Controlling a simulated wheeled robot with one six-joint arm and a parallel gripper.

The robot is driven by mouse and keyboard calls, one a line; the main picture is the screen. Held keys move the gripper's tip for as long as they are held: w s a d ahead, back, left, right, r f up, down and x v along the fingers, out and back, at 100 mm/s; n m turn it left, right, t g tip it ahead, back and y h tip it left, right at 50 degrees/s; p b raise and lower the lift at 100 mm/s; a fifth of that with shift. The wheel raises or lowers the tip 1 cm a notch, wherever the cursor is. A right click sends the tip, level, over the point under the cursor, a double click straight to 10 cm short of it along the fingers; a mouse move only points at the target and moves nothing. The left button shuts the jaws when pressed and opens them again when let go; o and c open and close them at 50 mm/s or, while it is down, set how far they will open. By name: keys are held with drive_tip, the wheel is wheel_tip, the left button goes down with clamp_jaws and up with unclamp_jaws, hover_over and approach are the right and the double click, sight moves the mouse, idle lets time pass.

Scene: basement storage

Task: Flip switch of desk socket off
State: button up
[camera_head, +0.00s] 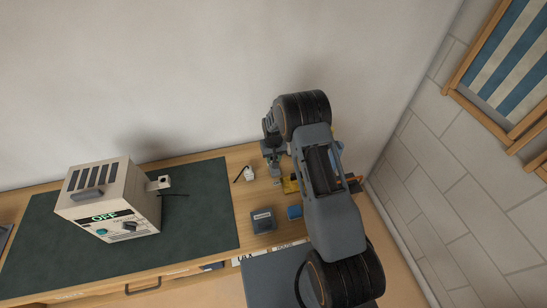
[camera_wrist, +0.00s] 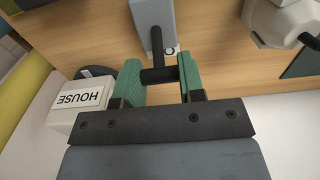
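In the wrist view, a grey upright box (camera_wrist: 153,14) has a small round mark on a pale label near its lower end. A black T-shaped lever (camera_wrist: 157,42) runs down from it, and its crossbar lies between the green fingertips. It may be the desk socket's switch; I cannot tell for sure. My gripper (camera_wrist: 160,76) has its fingers apart on either side of the crossbar. I cannot tell whether they press on its ends. In the head view, my gripper (camera_head: 272,152) is near the wall at the desk's back right, and my arm hides part of that area.
A cream device (camera_head: 105,195) reading OFF stands on the dark green mat (camera_head: 210,205). A dark box (camera_head: 263,220), a blue item (camera_head: 294,212) and a yellow item (camera_head: 290,186) lie nearby.

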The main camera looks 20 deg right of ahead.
drive_tip(key=c, duration=0.4)
drive_tip(key=s+t+b, duration=0.1)
drive_tip(key=b, duration=0.1)
drive_tip(key=t+b, duration=0.2)
drive_tip(key=b, duration=0.1)
drive_tip(key=shift+s+f+b, duration=0.2)
drive_tip(key=shift+s+b, duration=0.1)
drive_tip(key=shift+s, duration=0.1)
drive_tip(key=shift+o, duration=0.2)
drive_tip(key=s+t+b, duration=0.1)
drive_tip(key=t+b, duration=0.2)
drive_tip(key=b, duration=0.2)
drive_tip(key=shift+s+f+b, duration=0.1)
drive_tip(key=shift+s+b, duration=0.1)
drive_tip(key=shift+b, duration=0.1)
drive_tip(key=s+t+b, duration=0.1)
drive_tip(key=b, duration=0.2)
drive_tip(key=t+b, duration=0.2)
drive_tip(key=b, duration=0.2)
drive_tip(key=shift+s, duration=0.35)
drive_tip(key=shift+s+t+b, duration=0.2)
drive_tip(key=shift+t+b, duration=0.4)
drive_tip(key=shift+b, duration=0.65)
